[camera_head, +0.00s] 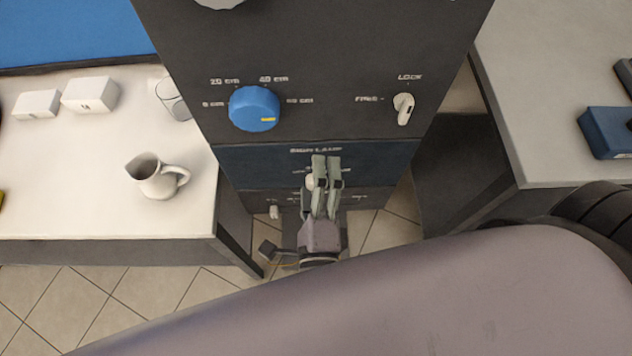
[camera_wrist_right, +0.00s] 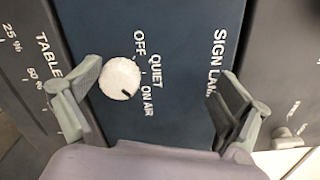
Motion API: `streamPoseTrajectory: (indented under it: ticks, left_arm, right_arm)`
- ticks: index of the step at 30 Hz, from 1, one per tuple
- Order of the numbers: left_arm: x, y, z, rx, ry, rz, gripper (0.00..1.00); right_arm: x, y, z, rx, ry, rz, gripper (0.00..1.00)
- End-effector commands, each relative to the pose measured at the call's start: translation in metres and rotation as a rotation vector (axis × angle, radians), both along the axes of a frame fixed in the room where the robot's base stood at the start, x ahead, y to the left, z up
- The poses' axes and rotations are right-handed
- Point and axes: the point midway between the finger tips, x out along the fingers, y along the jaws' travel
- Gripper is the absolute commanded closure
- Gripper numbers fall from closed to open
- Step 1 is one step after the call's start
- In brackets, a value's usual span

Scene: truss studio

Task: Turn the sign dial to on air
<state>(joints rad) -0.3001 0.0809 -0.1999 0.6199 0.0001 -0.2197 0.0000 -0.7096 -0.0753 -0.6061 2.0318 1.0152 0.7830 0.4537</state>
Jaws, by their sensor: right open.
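The sign dial (camera_wrist_right: 120,78) is a round off-white knob on the dark blue sign lamp panel (camera_wrist_right: 185,35). OFF, QUIET and ON AIR are printed beside it. A small dark mark on the dial's lower right edge faces the ON AIR side. In the head view the dial (camera_head: 310,182) is mostly hidden by my right gripper (camera_head: 326,162), which is in front of the panel. In the right wrist view my right gripper (camera_wrist_right: 157,80) is open. The dial shows between its fingers, nearer the left finger; no contact is clear. My left gripper is not in view.
Above the panel are a blue knob (camera_head: 254,108) and a white lock switch (camera_head: 403,108). A left counter (camera_head: 100,215) holds a white pitcher (camera_head: 156,177), a glass and white boxes. A right counter (camera_head: 560,80) holds a blue object (camera_head: 606,132).

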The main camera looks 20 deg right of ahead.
Motion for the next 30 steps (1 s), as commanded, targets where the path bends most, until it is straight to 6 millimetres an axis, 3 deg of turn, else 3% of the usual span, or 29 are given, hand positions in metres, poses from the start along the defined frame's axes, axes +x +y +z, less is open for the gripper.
streamPoseTrajectory:
  ticks: [1,2,5,30]
  left_arm:
    - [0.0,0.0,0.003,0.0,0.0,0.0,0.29]
    - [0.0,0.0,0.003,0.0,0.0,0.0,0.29]
    - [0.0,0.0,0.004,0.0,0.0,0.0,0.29]
    - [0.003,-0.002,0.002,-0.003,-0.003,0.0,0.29]
  right_arm:
    - [0.004,-0.002,0.033,0.006,-0.049,-0.016,0.23]
    - [0.004,-0.002,0.038,0.004,-0.05,-0.016,0.22]
    - [0.004,-0.003,0.049,0.003,-0.046,-0.016,0.48]
    - [0.004,-0.003,0.052,0.001,-0.038,-0.011,0.48]
